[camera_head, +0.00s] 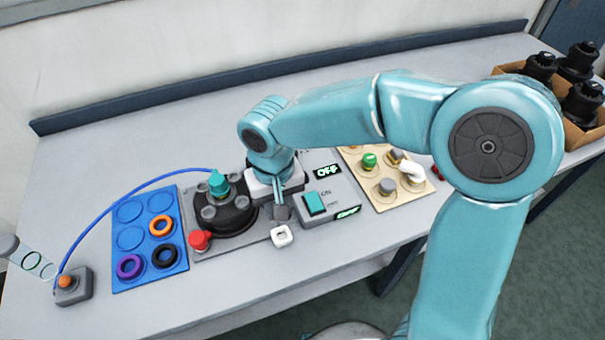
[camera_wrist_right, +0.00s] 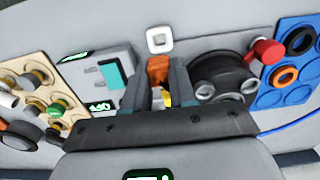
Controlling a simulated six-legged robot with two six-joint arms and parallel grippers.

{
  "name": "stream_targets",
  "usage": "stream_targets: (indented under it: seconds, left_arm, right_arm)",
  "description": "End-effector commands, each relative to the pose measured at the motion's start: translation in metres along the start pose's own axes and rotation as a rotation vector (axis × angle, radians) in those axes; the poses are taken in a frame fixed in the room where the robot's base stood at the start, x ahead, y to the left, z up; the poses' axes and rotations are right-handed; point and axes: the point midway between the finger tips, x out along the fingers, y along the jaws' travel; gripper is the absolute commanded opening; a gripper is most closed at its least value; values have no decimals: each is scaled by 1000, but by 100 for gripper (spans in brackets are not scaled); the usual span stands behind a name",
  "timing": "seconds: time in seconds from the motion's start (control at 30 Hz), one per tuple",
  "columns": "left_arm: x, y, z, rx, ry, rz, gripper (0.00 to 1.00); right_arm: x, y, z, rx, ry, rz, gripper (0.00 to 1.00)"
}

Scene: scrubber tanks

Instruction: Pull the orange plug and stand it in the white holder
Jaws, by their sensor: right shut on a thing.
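The orange plug (camera_wrist_right: 158,66) shows in the right wrist view between the two fingers of my right gripper (camera_wrist_right: 158,84), which is shut on it. A small yellow part shows below the orange, between the fingers. In the head view my right gripper (camera_head: 280,206) points down between the black round tank top and the grey switch box, and hides the plug. I cannot tell whether the plug is still seated or lifted clear. The white holder (camera_head: 281,236), a small square block with a hole, stands just in front of the gripper and looks empty; it also shows in the right wrist view (camera_wrist_right: 160,40). My left gripper is out of view.
The black tank top (camera_head: 238,214) with a red knob (camera_head: 199,240) stands left of the gripper. The grey switch box (camera_head: 335,204) with a teal rocker is close on the right. A blue ring tray (camera_head: 133,281) and a beige fittings board (camera_head: 409,203) lie farther out.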

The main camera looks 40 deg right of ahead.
Motion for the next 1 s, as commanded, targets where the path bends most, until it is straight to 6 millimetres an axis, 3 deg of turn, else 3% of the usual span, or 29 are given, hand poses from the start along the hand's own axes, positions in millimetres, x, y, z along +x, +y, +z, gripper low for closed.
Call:
stream_targets:
  seconds: [0.37,1.0]
  left_arm:
    - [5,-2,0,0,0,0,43]
    - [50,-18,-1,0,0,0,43]
  right_arm:
    - [5,0,-1,0,0,0,0]
    - [62,0,-1,0,-1,0,0]
